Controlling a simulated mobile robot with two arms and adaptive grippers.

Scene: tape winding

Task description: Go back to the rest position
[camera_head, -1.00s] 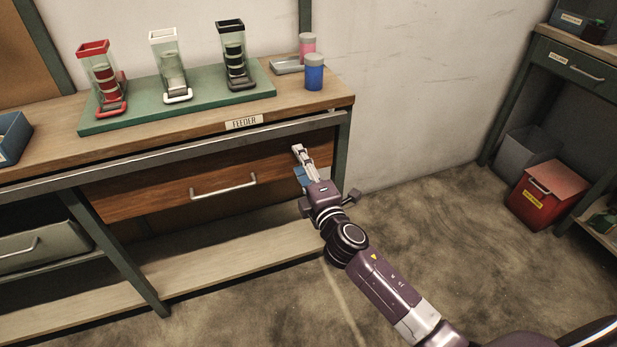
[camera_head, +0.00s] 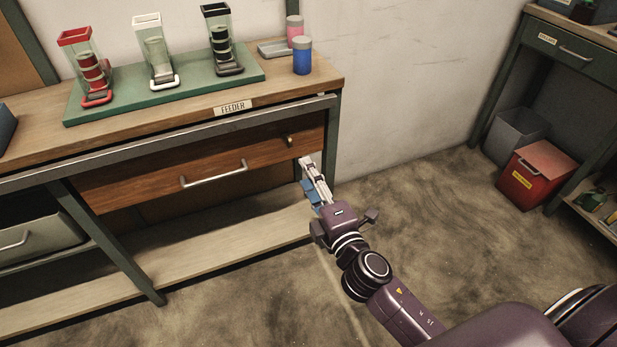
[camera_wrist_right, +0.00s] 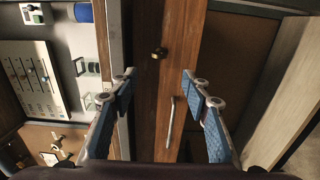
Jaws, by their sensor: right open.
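My right gripper (camera_head: 309,178) is in front of the right end of the feeder bench, beside the wooden drawer (camera_head: 225,165). In the right wrist view the right gripper (camera_wrist_right: 157,75) is open, its blue-padded fingers wide apart with nothing between them. The drawer looks shut. My left gripper is not in view.
The bench carries a green tray (camera_head: 110,112) with red, white and black feeders, plus a blue jar (camera_head: 302,58) and a pink jar (camera_head: 294,28). A red bin (camera_head: 535,175) and a grey bin (camera_head: 514,135) stand at right. The floor between is clear.

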